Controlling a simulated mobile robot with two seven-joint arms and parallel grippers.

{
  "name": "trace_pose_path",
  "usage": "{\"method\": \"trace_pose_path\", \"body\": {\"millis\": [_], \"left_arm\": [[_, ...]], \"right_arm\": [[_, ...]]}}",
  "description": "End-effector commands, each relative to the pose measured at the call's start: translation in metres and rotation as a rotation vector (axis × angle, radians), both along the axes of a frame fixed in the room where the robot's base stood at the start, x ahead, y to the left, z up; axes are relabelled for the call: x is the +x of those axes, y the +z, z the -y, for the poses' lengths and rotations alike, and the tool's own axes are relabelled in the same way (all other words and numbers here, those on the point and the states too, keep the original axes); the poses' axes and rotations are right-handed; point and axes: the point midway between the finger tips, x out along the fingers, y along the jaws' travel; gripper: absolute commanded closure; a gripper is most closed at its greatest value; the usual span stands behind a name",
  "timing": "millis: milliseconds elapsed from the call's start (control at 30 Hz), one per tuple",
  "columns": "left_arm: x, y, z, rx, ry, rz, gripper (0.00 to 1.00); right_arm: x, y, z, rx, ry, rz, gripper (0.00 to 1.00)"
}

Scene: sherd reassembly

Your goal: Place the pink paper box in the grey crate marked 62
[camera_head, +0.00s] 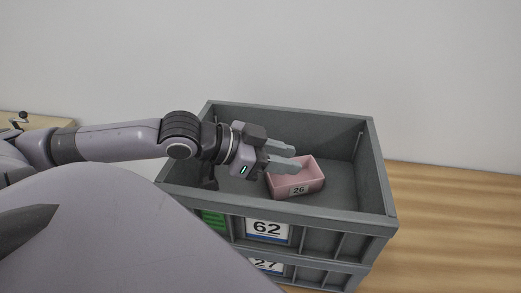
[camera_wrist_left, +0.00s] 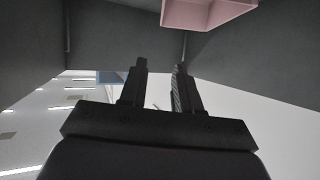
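The pink paper box (camera_head: 298,188), open-topped with a label 26, sits inside the grey crate marked 62 (camera_head: 225,193), seemingly on its floor and slightly askew. It also shows at the top of the left wrist view (camera_wrist_left: 205,12). My left gripper (camera_head: 297,157) reaches in over the crate's left side, its fingers over the back left part of the box in the head view. The fingers (camera_wrist_left: 160,66) are apart with nothing between them, and the wrist view shows a gap between their tips and the box. My right gripper is not in view.
The crate stands on another grey crate marked 27 (camera_head: 300,273). A wooden surface (camera_head: 450,215) lies to the right and another wooden top (camera_head: 45,122) at the far left. A plain wall is behind. The crate's right part is empty.

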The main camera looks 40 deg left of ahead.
Motion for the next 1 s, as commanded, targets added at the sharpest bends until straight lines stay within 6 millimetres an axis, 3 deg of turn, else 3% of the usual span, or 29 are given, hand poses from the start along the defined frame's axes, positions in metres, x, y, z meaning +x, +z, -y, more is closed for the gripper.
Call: {"method": "trace_pose_path", "body": {"millis": [1000], "left_arm": [[-0.037,0.023,-0.025,-0.004,0.000,-0.002,0.68]], "right_arm": [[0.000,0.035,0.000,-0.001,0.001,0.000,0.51]]}}
